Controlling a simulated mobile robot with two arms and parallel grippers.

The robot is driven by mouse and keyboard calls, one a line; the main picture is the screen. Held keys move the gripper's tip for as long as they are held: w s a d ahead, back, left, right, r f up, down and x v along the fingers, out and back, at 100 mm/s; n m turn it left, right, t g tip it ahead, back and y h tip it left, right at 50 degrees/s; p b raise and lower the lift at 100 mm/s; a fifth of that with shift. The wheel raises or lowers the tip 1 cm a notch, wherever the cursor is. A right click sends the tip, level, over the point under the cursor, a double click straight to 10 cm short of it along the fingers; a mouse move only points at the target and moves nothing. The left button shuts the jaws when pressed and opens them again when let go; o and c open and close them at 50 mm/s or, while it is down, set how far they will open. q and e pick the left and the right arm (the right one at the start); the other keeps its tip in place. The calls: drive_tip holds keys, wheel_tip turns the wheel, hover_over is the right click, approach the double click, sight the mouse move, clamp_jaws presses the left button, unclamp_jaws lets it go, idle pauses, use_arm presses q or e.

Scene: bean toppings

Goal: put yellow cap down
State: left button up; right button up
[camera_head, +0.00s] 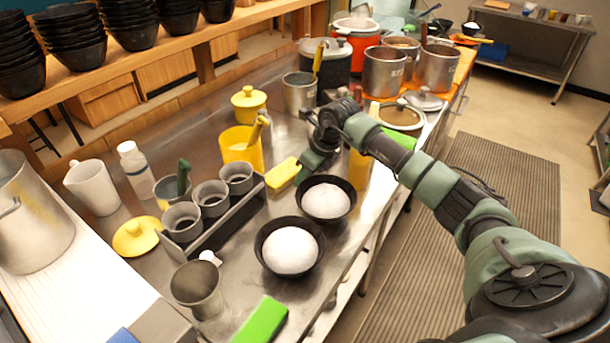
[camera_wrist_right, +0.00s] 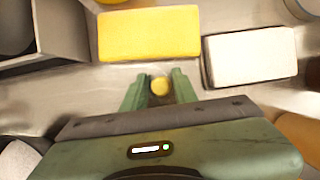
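A small round yellow piece, which I take to be the yellow cap (camera_wrist_right: 160,86), sits between the fingertips of my right gripper (camera_wrist_right: 160,90) in the right wrist view. The fingers close on it from both sides, with steel tabletop beyond. In the head view my right gripper (camera_head: 309,167) points down over the table, just right of a yellow block (camera_head: 283,172) and behind the far black bowl (camera_head: 327,199). The cap is hidden there. The yellow block also shows ahead of the fingers in the wrist view (camera_wrist_right: 148,35). My left gripper is not in view.
A white block (camera_wrist_right: 250,57) lies right of the yellow block. A yellow lid (camera_head: 138,237) lies near the rack of cups (camera_head: 212,228). A lidded yellow pot (camera_head: 249,104) and a yellow container (camera_head: 240,150) stand behind. Another black bowl (camera_head: 290,272) is nearer.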

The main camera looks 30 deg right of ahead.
drive_tip(key=shift+r, duration=0.1)
drive_tip(key=b+v, duration=0.1)
drive_tip(key=v, duration=1.1)
drive_tip(key=shift+s, duration=0.1)
